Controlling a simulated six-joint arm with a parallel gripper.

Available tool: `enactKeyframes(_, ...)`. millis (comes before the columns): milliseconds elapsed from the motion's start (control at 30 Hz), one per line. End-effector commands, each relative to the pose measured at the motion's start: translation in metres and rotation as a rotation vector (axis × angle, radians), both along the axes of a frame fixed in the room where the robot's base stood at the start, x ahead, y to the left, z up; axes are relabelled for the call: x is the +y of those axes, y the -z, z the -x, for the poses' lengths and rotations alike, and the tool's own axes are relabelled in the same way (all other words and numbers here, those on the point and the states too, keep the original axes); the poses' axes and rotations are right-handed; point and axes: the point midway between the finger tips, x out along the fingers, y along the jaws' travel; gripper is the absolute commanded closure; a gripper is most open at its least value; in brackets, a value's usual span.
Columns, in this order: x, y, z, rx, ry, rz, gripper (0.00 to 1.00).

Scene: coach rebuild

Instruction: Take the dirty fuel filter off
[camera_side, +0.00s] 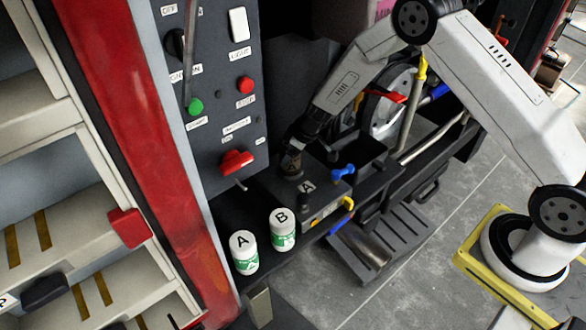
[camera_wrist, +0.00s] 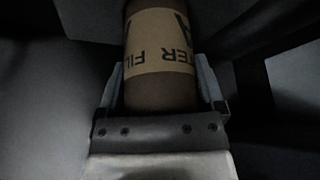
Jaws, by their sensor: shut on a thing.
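The dirty fuel filter is a brown canister (camera_side: 291,164) with a tan label band, low beside the control panel in the side view. In the wrist view the filter (camera_wrist: 160,88) stands between the fingers, and its upside-down label shows part of "FILTER" and an "A". My gripper (camera_side: 294,152) reaches down from above and is shut on it. In the wrist view my gripper (camera_wrist: 163,80) has a finger on each side of the canister. The filter's lower end is at the dark housing top; whether it is seated or lifted I cannot tell.
White canisters A (camera_side: 244,254) and B (camera_side: 283,230) with green labels stand on a dark shelf in front. A blue-handled lever (camera_side: 343,172) and a yellow handle (camera_side: 347,204) are to the right. The control panel (camera_side: 216,95) with a red switch (camera_side: 237,161) rises close on the left.

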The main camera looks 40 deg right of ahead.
Motion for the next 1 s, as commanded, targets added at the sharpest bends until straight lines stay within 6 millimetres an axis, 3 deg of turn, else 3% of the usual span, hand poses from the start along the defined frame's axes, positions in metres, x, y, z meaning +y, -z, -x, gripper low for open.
enactKeyframes(600,0.0,-0.028,-0.001,-0.003,0.0,0.0,1.0)
enactKeyframes(1000,0.0,-0.031,-0.001,-0.003,0.0,-0.001,1.0)
